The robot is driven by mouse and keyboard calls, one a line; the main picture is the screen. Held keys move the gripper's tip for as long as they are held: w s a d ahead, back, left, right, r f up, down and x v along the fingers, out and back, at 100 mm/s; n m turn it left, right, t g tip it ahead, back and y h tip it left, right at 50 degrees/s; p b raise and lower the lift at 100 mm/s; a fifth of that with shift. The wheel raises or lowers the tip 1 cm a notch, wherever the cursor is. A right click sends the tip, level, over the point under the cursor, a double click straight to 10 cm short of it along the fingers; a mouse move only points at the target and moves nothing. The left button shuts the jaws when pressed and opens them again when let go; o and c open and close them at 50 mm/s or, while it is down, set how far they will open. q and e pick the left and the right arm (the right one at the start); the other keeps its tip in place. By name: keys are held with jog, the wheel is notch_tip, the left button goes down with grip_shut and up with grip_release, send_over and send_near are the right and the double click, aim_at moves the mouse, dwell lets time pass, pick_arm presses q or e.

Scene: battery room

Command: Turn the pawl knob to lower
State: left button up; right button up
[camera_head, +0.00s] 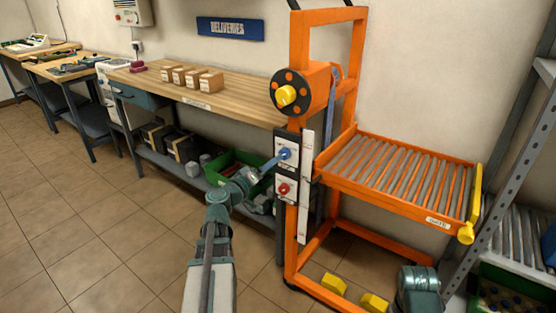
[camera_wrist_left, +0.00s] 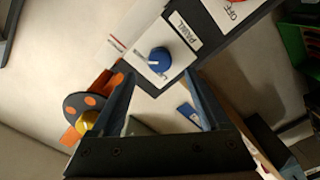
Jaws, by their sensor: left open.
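The blue pawl knob (camera_head: 285,154) sits on a white plate on the dark panel of the orange lift. In the left wrist view the blue knob (camera_wrist_left: 159,58) has a white pointer line, and its plate (camera_wrist_left: 182,32) carries the label PAWL. My left gripper (camera_head: 273,162) is at the panel, close to the knob from the lower left. In the left wrist view its two fingers (camera_wrist_left: 160,82) are apart with nothing between them, and the knob shows just beyond the fingertips. Contact cannot be told.
A red knob (camera_head: 283,189) sits below the blue one. A winch drum with a yellow hub (camera_head: 286,95) is above. The orange roller platform (camera_head: 400,176) stands to the right. A wooden bench (camera_head: 235,96) with small boxes is behind left. Floor at left is clear.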

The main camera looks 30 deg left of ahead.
pick_arm(q)
jog(key=s, duration=0.7)
jog(key=shift+s+a, duration=0.3)
jog(key=shift+s, duration=0.1)
jog(key=w+d+f+m+g+h, duration=0.1)
jog(key=d+f+m+g+h, duration=0.35)
jog(key=d, duration=0.85)
jog(key=d+f+m+g+h, duration=0.2)
jog(key=d+f+m+g, duration=0.35)
jog(key=d, duration=0.85)
jog(key=s+d+f+m+g+y, duration=0.3)
jog(key=s+d+f+g+y, duration=0.55)
jog(key=s+d+f, duration=0.45)
notch_tip(320, 180, up, 29)
jog(key=a+p, duration=0.1)
jog(key=p, duration=2.6)
jog(key=shift+s+a+f, duration=0.2)
jog(key=shift+s+a, duration=0.2)
